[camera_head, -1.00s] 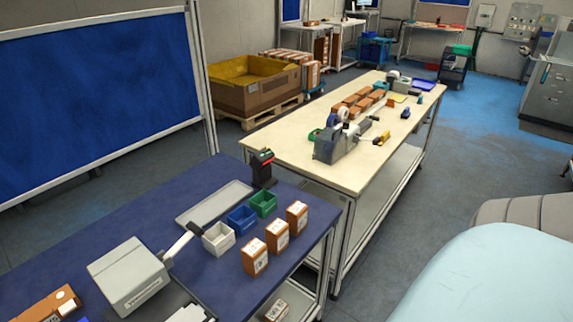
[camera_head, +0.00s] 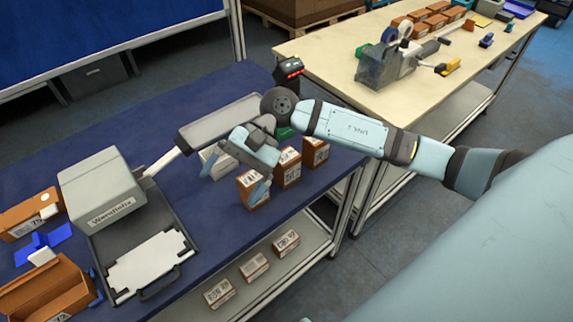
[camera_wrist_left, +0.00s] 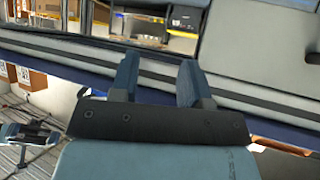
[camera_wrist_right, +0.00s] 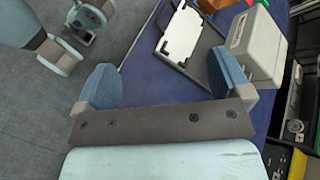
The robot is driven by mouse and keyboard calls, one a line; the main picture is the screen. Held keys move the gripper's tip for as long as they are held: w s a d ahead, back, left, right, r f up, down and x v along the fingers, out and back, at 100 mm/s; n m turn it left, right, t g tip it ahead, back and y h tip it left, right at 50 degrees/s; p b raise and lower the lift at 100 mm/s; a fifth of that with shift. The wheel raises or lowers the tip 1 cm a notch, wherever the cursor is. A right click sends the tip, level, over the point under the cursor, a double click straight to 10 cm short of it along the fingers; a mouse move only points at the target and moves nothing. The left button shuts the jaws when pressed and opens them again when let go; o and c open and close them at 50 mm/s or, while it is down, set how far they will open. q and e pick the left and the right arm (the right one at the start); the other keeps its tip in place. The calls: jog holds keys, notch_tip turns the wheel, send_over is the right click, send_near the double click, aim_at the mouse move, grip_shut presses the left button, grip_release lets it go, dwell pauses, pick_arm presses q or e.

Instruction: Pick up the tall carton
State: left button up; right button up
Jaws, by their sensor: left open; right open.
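Three upright orange-brown cartons with white labels stand in a row at the blue table's right edge in the head view: a near one (camera_head: 253,190), a middle one (camera_head: 288,170) and a far one (camera_head: 316,151). I cannot tell which is meant by the tall one. My right gripper (camera_head: 242,170) is open above and beside the near carton and partly covers it. In the right wrist view the right gripper (camera_wrist_right: 163,75) has nothing between its fingers, and no carton shows there. My left gripper (camera_wrist_left: 158,75) is open and empty in the left wrist view, outside the head view.
Several smaller-looking cartons, including one (camera_head: 254,266), lie on the lower shelf (camera_head: 300,262). A cream table (camera_head: 330,55) stands behind.

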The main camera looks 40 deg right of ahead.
aim_at(287, 156)
jog(key=w+d+n+h, duration=0.1)
jog(key=d+h, duration=0.1)
jog(key=d, duration=0.1)
jog(key=w+d+f+n+t+h+b, duration=0.1)
jog(key=d+n+h, duration=0.1)
jog(key=d, duration=0.1)
jog(key=w+d+n+h, duration=0.2)
jog(key=d, duration=0.1)
jog(key=shift+d+f+t+h+b, duration=0.25)
jog(key=shift+t+h+b, duration=0.05)
jog(key=shift+t, duration=0.1)
jog(key=w+d+r+n+t+h, duration=0.1)
jog(key=w+d+r+n+h, duration=0.2)
jog(key=d, duration=0.4)
jog(key=shift+h, duration=0.9)
jog(key=f, duration=0.5)
jog(key=d+f, duration=0.1)
jog(key=f, duration=0.2)
jog(key=shift+s+f, duration=0.2)
notch_tip(287, 156, down, 5)
jog(key=shift+w+a+r+p, duration=0.15)
jog(key=shift+p, duration=0.2)
jog(key=shift+f, duration=0.6)
jog(key=c, duration=0.9)
jog(key=shift+c, duration=1.2)
pick_arm(q)
notch_tip(287, 156, down, 2)
jog(key=shift+f, duration=0.1)
pick_arm(e)
jog(key=shift+w+r, duration=0.1)
